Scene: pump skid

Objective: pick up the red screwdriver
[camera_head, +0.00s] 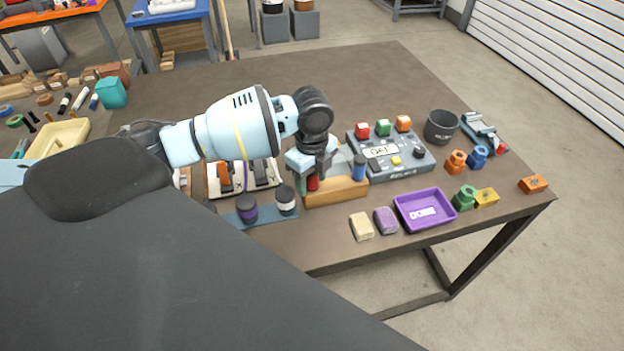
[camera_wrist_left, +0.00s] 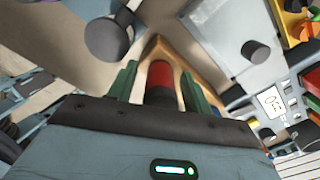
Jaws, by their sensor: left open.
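The red screwdriver (camera_head: 313,184) stands in a wooden rack (camera_head: 337,192) near the table's front edge; only part of its handle shows in the head view. My left gripper (camera_head: 316,172) is right over it, pointing down, with its fingers at the handle. In the left wrist view, the red handle (camera_wrist_left: 160,74) with a dark end lies between the two green fingers of my open left gripper (camera_wrist_left: 159,84). Small gaps seem to show on both sides; contact cannot be told. The shaft is hidden. My right gripper is not in view.
A blue handle (camera_head: 359,167) stands in the same rack to the right. Two dark-capped jars (camera_head: 247,208) stand on a blue strip to the left. A grey button box (camera_head: 391,155) is behind right, and a purple tray (camera_head: 425,210) is at the front right.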

